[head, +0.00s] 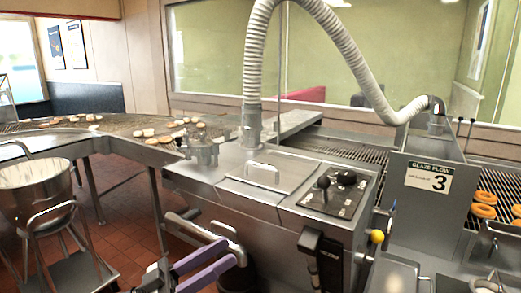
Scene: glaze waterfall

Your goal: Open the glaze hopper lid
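The glaze hopper lid (285,186) is a flat metal panel on top of the steel machine in the middle of the head view. It lies closed, flush with the top. A raised bar handle (263,168) stands on it. My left gripper (232,251) is at the bottom, left of centre, with two purple fingers. The fingers are apart, with a gap between them, and I see nothing held. It is below and in front of the lid, clear of the handle. My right gripper does not show.
A ribbed hose (255,70) rises beside the lid. A control panel (335,192) with black knobs is to its right. A pipe-like bar (205,230) is close to my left gripper. A steel bowl (35,190) stands at left. Doughnuts (484,211) lie on the right conveyor.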

